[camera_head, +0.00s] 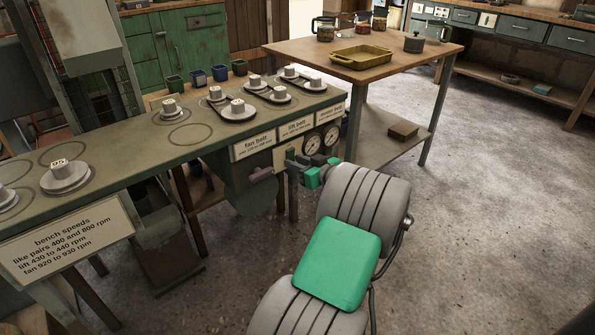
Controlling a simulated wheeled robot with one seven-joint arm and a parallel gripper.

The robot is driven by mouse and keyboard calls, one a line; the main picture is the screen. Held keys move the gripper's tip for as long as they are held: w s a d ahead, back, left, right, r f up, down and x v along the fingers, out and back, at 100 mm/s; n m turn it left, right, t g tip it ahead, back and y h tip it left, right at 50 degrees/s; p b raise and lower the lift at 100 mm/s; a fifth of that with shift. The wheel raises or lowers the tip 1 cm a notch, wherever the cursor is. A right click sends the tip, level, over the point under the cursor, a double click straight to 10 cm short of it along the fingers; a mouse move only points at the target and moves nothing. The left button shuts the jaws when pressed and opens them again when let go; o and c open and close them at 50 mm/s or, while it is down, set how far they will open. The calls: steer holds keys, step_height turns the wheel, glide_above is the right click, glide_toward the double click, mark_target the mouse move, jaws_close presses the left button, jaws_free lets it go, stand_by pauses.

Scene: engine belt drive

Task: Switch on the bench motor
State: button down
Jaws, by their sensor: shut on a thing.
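The long green workbench (216,141) carries several small pulleys on its top, one marked 95 (64,174). Its front panel has white belt labels, such as the fan belt label (253,146), and two round gauges (321,139). A pale plate (280,160) sits left of the gauges, with a purple-grey handle (262,173) beside it. My gripper (297,167), with dark fingers and green pads, is at the front panel just below the gauges. It is shut on a small part there, mostly hidden by the fingers. I cannot tell which switch part it is.
A bench speeds sign (68,240) hangs at the left front of the workbench. Behind stands a wooden table (395,62) with a yellow tray (361,57), jars and a pot. Open concrete floor (490,210) lies to the right.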

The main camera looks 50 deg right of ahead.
steer(key=shift+f+t+b, duration=0.25)
steer(key=shift+t+b, duration=0.45)
steer(key=shift+b, duration=0.35)
steer(key=c, duration=1.1)
jaws_free()
steer(key=p+v, duration=0.2)
steer(key=v, duration=0.5)
steer(key=shift+s+a, duration=0.15)
steer(key=shift+s, duration=0.25)
